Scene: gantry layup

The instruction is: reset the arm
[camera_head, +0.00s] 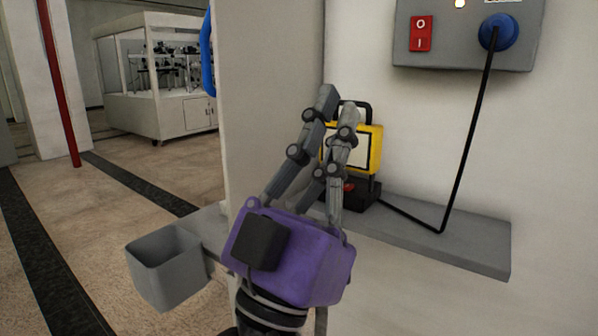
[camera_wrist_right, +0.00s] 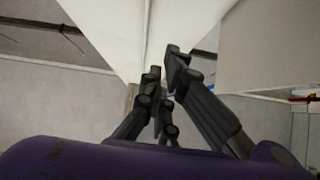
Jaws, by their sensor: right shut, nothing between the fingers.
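My right gripper (camera_head: 338,106) has a purple body and grey jointed fingers, and it points upward in the middle of the head view. Its fingers are shut with nothing between them. In the right wrist view the fingertips (camera_wrist_right: 163,65) are close together in front of a white surface. In the head view the fingers cover part of a yellow work lamp (camera_head: 370,150) that stands behind them on a grey shelf (camera_head: 460,241). I cannot tell how far the fingers are from the lamp. My left gripper is not in view.
A grey bin (camera_head: 160,270) hangs beside the shelf's left end. A grey switch box (camera_head: 450,52) with a red switch (camera_head: 421,33) and a blue plug (camera_head: 498,32) is on the wall. A black cable (camera_head: 465,150) runs down to the lamp. Open floor lies left.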

